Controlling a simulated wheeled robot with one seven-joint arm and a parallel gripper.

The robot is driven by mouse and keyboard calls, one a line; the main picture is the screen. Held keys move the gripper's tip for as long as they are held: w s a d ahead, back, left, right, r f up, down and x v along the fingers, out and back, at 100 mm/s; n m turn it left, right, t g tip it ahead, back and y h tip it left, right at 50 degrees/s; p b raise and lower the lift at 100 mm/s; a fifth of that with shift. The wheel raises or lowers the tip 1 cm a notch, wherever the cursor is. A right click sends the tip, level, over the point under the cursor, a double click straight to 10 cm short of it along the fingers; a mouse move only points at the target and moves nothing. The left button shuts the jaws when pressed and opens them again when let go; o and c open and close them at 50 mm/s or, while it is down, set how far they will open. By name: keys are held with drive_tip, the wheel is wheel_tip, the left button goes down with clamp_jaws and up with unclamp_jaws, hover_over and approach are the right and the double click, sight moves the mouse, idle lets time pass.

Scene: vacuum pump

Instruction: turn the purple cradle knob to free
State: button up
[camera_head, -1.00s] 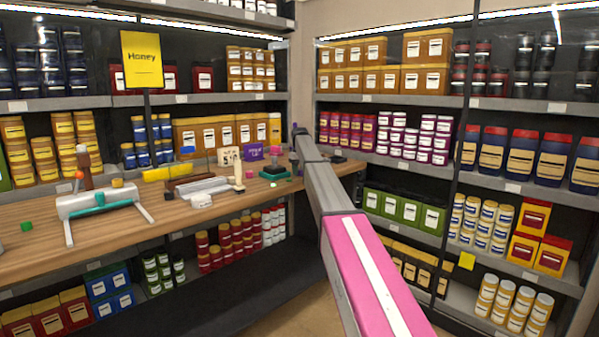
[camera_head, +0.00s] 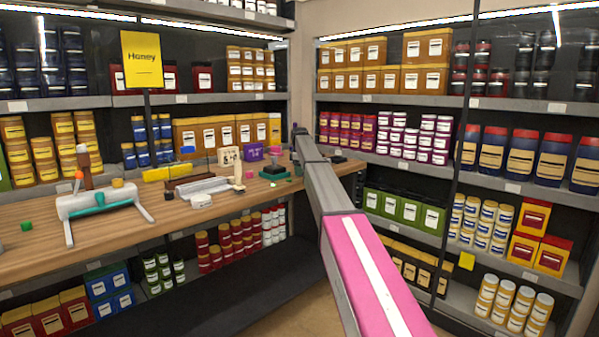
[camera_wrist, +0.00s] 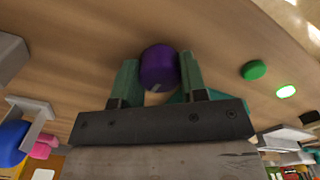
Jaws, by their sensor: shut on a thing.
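The purple knob (camera_wrist: 158,68) is in the wrist view, round, with a pale mark on its near edge. My gripper (camera_wrist: 158,72) is shut on it, one green finger on each side. A teal part (camera_wrist: 180,97) shows partly behind the right finger; I cannot tell how it joins the knob. In the head view, a small teal-green piece (camera_head: 274,172) stands at the far end of the bench, left of my arm. I cannot make out my gripper or the knob there. The knob's turn setting is not readable.
A green disc (camera_wrist: 254,70) lies right of the knob. Stocked shelves stand behind and to the right.

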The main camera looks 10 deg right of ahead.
drive_tip(key=shift+n, duration=0.4)
drive_tip(key=o, duration=0.9)
wheel_tip(320, 180, up, 11)
drive_tip(key=shift+f, duration=0.1)
idle(0.4)
